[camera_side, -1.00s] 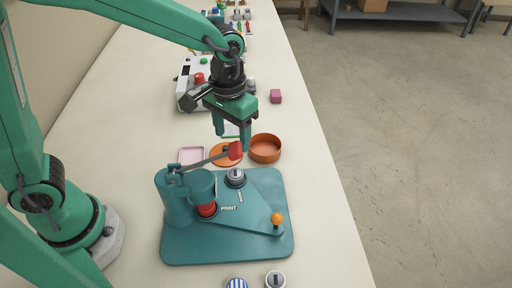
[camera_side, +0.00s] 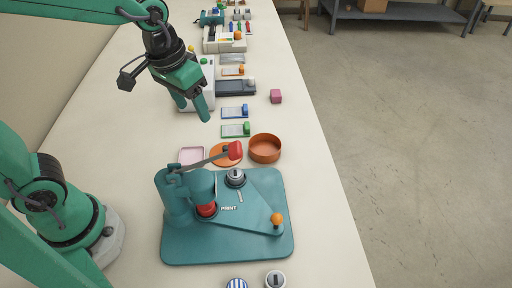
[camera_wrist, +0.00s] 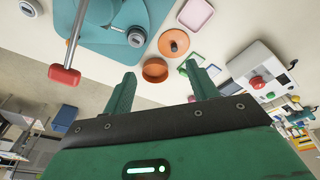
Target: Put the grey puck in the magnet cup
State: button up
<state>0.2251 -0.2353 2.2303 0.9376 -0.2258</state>
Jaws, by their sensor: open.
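A round grey puck with a dark mark (camera_side: 275,280) lies on the bench at the bottom of the side view, right of a blue-and-white striped puck (camera_side: 237,284). A similar grey round piece (camera_side: 235,175) sits on the teal press (camera_side: 180,250). I cannot tell for sure which part is the magnet cup; an open orange round cup (camera_side: 265,150) stands behind the press and shows in the wrist view (camera_wrist: 155,72). My gripper (camera_side: 194,113) is open and empty, raised behind and left of the press, its fingers also in the wrist view (camera_wrist: 160,72).
An orange dish (camera_side: 218,160) and a pink tray (camera_side: 191,154) lie behind the press. The press lever's red handle (camera_side: 235,150) sticks up beside them. The bench's right side is fairly clear.

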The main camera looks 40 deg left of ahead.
jog(key=s+a+r+t, duration=0.3)
jog(key=s+a, duration=0.4)
jog(key=s, duration=0.1)
jog(key=shift+y, duration=0.3)
